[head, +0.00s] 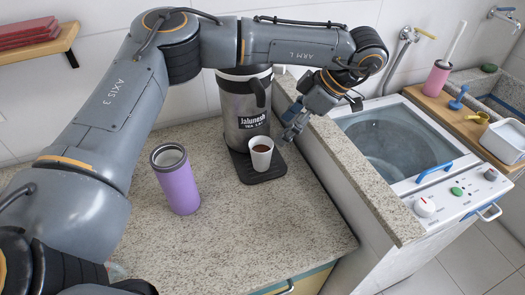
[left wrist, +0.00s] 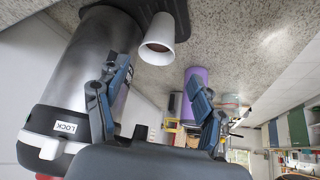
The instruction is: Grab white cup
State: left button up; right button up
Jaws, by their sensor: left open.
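A white cup (head: 261,160) with brown liquid in it stands upright on a black mat (head: 268,176), in front of a large steel and black tea dispenser (head: 238,110). My left gripper (head: 293,125) is open and empty, to the right of the cup and apart from it, close to the dispenser's right side. In the left wrist view the cup (left wrist: 163,30) appears beyond the open fingertips (left wrist: 159,72), near the top middle, with its mouth showing. My right gripper is not in view.
A purple tumbler (head: 178,188) stands on the speckled counter to the left of the cup. A raised stone-topped ledge (head: 345,165) runs along the right, with a washing machine (head: 400,140) beyond it. The counter front is clear.

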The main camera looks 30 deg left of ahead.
aim_at(261, 147)
pick_arm(q)
jog(key=p+x, duration=0.1)
jog(key=x, duration=0.5)
jog(key=shift+a+f, duration=0.1)
jog(key=shift+a, duration=0.15)
jog(key=p+x, duration=0.1)
jog(key=x, duration=0.2)
jog(key=shift+a+f+p, duration=0.25)
jog(key=shift+a+p, duration=0.05)
jog(key=shift+a+f, duration=0.15)
jog(key=shift+f, duration=0.05)
jog(key=shift+c, duration=0.6)
jog(key=c, duration=0.6)
jog(key=shift+c, duration=0.5)
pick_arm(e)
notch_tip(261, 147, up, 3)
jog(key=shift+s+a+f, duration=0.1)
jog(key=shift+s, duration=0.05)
